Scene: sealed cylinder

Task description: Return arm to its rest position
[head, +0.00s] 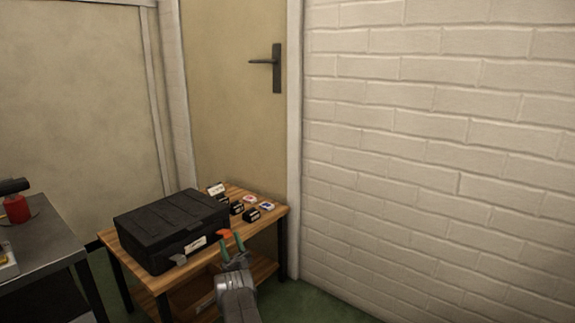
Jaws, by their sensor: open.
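My gripper (232,240) shows in the head view at the lower middle, at the end of my grey arm. Its green fingers are apart, and it appears empty. An orange part shows at the gripper, and I cannot tell whether it belongs to it. The gripper is by the front right edge of a wooden table (270,215), close to the right end of a black case (172,228). The case is closed, with a white label on its front. I cannot tell whether the gripper touches the table.
Several small black items and small discs (267,206) lie on the table behind the gripper. A grey bench (45,240) with a red object (16,209) stands at the left. A door (230,110) and a white brick wall (440,150) are behind. Green floor shows at the lower right.

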